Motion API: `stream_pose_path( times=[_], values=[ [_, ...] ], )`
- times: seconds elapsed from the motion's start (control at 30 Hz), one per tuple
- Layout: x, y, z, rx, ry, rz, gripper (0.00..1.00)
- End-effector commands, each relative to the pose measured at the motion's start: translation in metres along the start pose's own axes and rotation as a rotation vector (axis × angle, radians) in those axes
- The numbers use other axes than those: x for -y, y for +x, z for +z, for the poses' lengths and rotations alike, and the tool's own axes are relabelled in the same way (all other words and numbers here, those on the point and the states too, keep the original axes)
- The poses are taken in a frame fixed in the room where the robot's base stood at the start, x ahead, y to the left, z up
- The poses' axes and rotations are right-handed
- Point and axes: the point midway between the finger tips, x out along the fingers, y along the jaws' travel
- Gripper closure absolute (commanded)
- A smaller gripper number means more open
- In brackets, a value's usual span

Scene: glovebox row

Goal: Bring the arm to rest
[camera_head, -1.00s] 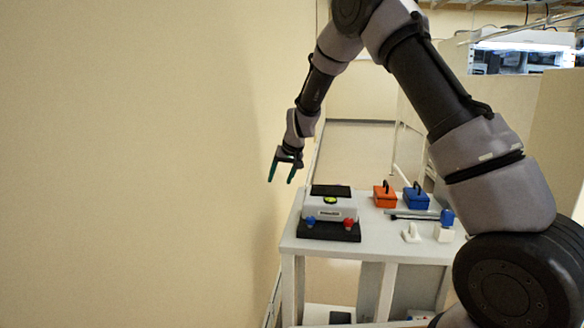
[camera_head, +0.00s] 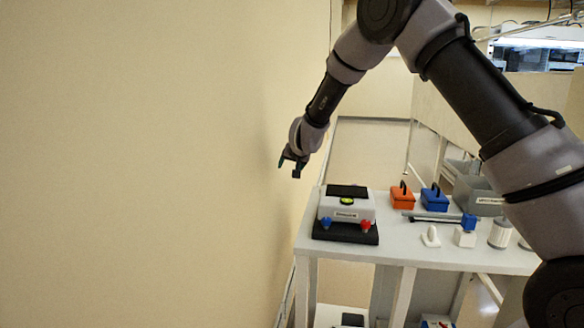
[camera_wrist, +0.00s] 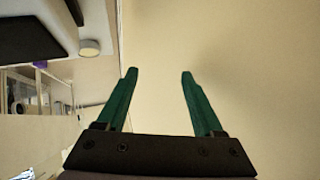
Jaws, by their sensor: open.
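My gripper (camera_head: 292,166) hangs in the air beside the beige wall, above and to the left of the table's far left corner in the head view. In the wrist view its two green fingers (camera_wrist: 155,98) stand apart with nothing between them. The gripper touches nothing that I can see.
The plain wall (camera_head: 150,160) is close on the left. Below stands a white table (camera_head: 400,248) with a grey-and-black device (camera_head: 345,208), an orange box (camera_head: 402,199), a blue box (camera_head: 433,201) and a grey bin (camera_head: 478,196). The aisle floor (camera_head: 370,150) beyond is clear.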

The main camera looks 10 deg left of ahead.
Motion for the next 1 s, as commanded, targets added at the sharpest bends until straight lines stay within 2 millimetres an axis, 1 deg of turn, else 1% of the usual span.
stream_pose_path(
  times=[0.33,0.37,0.47,0.57,0.6,0.67,0.7,0.73,0.77,0.8,0.87,0.9,0.97,1.0],
  values=[
    [-0.001,-0.002,-0.003,0.0,0.002,-0.001,0.31],
    [-0.002,-0.005,-0.005,-0.001,0.004,-0.003,0.31],
    [-0.01,-0.024,-0.022,0.001,0.023,-0.013,0.31],
    [-0.027,-0.064,-0.05,0.01,0.057,-0.032,0.31],
    [-0.036,-0.085,-0.062,0.014,0.072,-0.041,0.31],
    [-0.05,-0.119,-0.077,0.025,0.094,-0.053,0.31],
    [-0.06,-0.141,-0.085,0.032,0.108,-0.058,0.31],
    [-0.068,-0.158,-0.09,0.037,0.117,-0.062,0.31],
    [-0.075,-0.174,-0.094,0.042,0.126,-0.065,0.31],
    [-0.085,-0.197,-0.097,0.05,0.139,-0.067,0.31],
    [-0.1,-0.23,-0.101,0.06,0.154,-0.068,0.31],
    [-0.111,-0.252,-0.101,0.067,0.165,-0.066,0.31],
    [-0.125,-0.285,-0.098,0.077,0.179,-0.061,0.31],
    [-0.135,-0.307,-0.095,0.083,0.189,-0.055,0.31]
  ],
)
